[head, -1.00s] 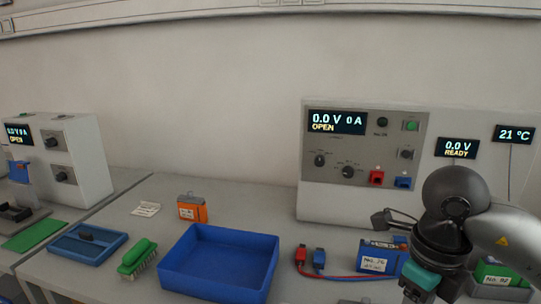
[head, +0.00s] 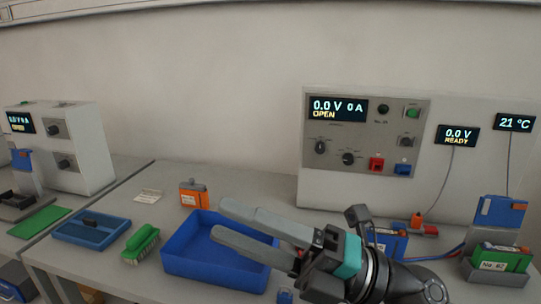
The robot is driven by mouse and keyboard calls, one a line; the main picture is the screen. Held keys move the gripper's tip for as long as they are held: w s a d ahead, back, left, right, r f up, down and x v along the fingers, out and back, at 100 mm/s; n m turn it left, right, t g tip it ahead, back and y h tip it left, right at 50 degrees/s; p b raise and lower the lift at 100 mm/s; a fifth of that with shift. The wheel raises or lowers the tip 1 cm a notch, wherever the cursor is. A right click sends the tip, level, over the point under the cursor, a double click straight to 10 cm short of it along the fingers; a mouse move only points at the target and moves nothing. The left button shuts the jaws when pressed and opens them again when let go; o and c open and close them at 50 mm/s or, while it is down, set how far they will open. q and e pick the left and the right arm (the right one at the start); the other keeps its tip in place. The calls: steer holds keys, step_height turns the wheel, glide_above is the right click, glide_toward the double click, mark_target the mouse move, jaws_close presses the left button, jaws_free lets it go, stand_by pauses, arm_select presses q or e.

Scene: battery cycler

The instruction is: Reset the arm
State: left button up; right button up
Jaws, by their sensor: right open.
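My right arm enters from the lower right. My right gripper (head: 220,221) points left, with its two long grey fingers spread apart and nothing between them. In the picture its fingers cross over the right part of the blue bin (head: 185,262), which looks empty. The gripper and wrist hide part of the bin and part of a blue battery (head: 388,243) behind them. My left gripper is not in view.
The cycler (head: 366,122) reads 0.0 V, 0 A, OPEN. A green battery (head: 500,258) sits in a grey holder at the right.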

steer(key=w+d+f+m+t+h, duration=0.1)
steer(key=w+d+m+t+h, duration=0.35)
steer(key=m+t, duration=0.45)
steer(key=w+d+m+t+h, duration=0.45)
steer(key=m+t, duration=0.35)
steer(key=m, duration=0.3)
steer(key=s+d+f+m+g+h, duration=0.1)
steer(key=d+f+m+g+h, duration=0.2)
steer(key=d+f+m+h, duration=0.5)
steer(key=s+d+f+m+g+h, duration=0.1)
steer(key=d+f+m+g+h, duration=0.3)
steer(key=f, duration=0.9)
steer(key=s+a+f+m+g, duration=0.1)
steer(key=s+f+g, duration=0.4)
steer(key=s+f, duration=0.3)
steer(key=s+a+f+m+g, duration=0.1)
steer(key=s+f+m+g, duration=0.1)
steer(key=s+f+g, duration=0.65)
steer(key=s+f+t, duration=0.1)
steer(key=s+f, duration=0.1)
steer(key=f, duration=0.8)
steer(key=s+f+t, duration=0.1)
steer(key=s+f, duration=0.1)
steer(key=f, duration=0.9)
steer(key=s+d+f+g, duration=0.1)
steer(key=s+d+f, duration=0.2)
steer(key=s+f, duration=0.9)
steer(key=s, duration=0.3)
steer(key=shift+f+n+h, duration=0.3)
steer(key=shift+f, duration=0.1)
